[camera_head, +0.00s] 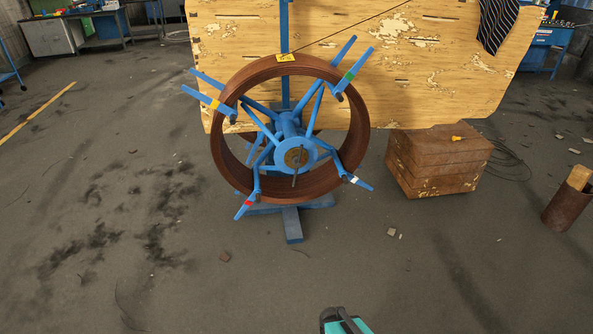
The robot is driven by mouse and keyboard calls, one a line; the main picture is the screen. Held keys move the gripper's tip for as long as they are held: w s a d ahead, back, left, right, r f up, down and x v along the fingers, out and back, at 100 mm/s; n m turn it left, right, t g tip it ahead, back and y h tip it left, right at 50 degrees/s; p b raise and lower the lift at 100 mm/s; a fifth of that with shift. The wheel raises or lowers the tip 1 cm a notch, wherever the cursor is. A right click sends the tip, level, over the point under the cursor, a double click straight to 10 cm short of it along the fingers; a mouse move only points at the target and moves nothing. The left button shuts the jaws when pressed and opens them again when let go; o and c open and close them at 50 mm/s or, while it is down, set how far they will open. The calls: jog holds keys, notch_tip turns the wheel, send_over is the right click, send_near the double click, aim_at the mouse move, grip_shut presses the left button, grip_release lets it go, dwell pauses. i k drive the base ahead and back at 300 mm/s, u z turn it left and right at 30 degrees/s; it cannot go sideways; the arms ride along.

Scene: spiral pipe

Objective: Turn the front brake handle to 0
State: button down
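A blue spiral pipe reel (290,130) stands on the floor, with a coil of brown pipe (226,165) around its arms. At the front of its hub is a round brownish disc (297,157). A small grey lever, which looks like the front brake handle (294,180), points down from the disc. Any number marks there are too small to read. A teal and black part of my arm (345,322) shows at the bottom edge, well below and apart from the reel. My gripper's fingers cannot be made out, so its opening is unclear.
A worn wooden panel (440,70) stands behind the reel. A brown block stack (440,160) is at its right, with a rusty pipe piece (568,207) farther right. The reel's blue foot (292,225) sticks forward. The floor in front is mostly clear, with small debris.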

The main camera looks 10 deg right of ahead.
aim_at(296, 159)
jog(key=u, duration=0.1)
jog(key=i, duration=1)
jog(key=u, duration=0.9)
jog(key=k, duration=0.7)
jog(key=u, duration=0.15)
